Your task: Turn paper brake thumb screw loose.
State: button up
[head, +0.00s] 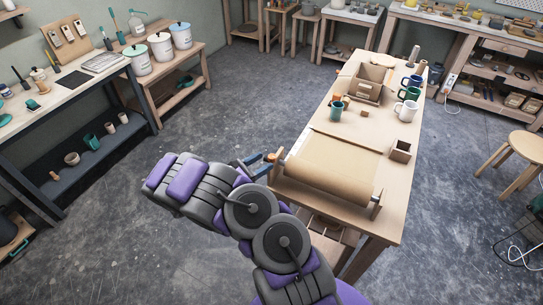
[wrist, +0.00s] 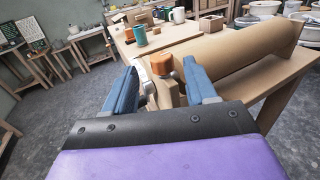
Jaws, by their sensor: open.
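The paper roll (head: 328,178) lies across the near end of the long wooden table and also shows in the wrist view (wrist: 235,52). A small orange-brown knob (wrist: 161,65), which looks like the brake thumb screw, is at the left end of the roll's wooden holder. A grey metal piece shows just below it. My gripper (wrist: 160,78) is open, with blue fingers to the left and right of the knob in the picture. I cannot tell whether either finger touches it. In the head view my gripper (head: 262,163) is at the roll's left end, partly hidden by my arm.
Several mugs, including a green one (head: 337,108) and a white one (head: 405,110), stand farther along the table. A wooden box (head: 370,84) and a small open box (head: 401,151) are also there. Open floor (head: 235,90) lies left of the table.

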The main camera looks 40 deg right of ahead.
jog(key=a, duration=1)
jog(key=shift+w+a+p, duration=0.25)
jog(key=shift+a+p, duration=0.05)
jog(key=shift+p, duration=0.15)
jog(key=s+d+r+m+g+y+b, duration=0.25)
jog(key=s+r+m+g+y, duration=0.45)
jog(key=s+r+m, duration=0.75)
jog(key=s+a+r+m+t+y, duration=0.1)
jog(key=s+a+t+y, duration=0.2)
jog(key=s+a, duration=0.6)
jog(key=s+a+r+m+t+y, duration=0.2)
jog(key=s+a+y, duration=0.6)
jog(key=s, duration=0.2)
jog(key=shift+s+a+r+t+b, duration=0.3)
jog(key=shift+s+a+t+b, duration=0.05)
jog(key=shift+t, duration=0.05)
